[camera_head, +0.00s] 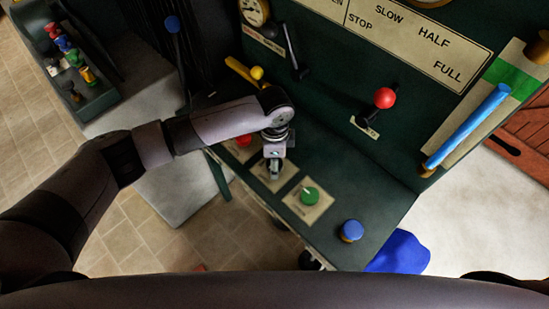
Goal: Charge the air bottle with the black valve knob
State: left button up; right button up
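My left gripper (273,172) points down over the middle plate (262,166) on the dark green console. The gripper covers whatever is mounted on that plate, so I cannot see a black valve knob. I cannot tell whether its fingers are apart or closed on something. A red knob (243,140) sits on the plate to its left, partly behind my arm. A green knob (309,195) sits on the plate to its right. No air bottle can be made out clearly. My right gripper is not in view.
A red-balled lever (384,98) and a black lever (291,48) stand on the panel behind. A pressure gauge (254,11) is at the top. A blue knob (351,231) is at the console's front right. A tray of coloured items (68,50) stands far left.

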pick_arm(q)
jog(key=shift+c, duration=0.6)
jog(key=c, duration=1.1)
jog(key=shift+o, duration=0.2)
jog(key=shift+m, duration=0.3)
jog(key=m+p, duration=0.1)
jog(key=m, duration=0.2)
jog(key=shift+m, duration=0.3)
jog(key=m+p, duration=0.1)
jog(key=m, duration=0.3)
jog(key=shift+m, duration=0.3)
jog(key=m, duration=0.4)
jog(key=shift+m, duration=0.3)
jog(key=shift+m+b, duration=0.35)
jog(key=shift+m, duration=1.85)
jog(key=o, duration=1.2)
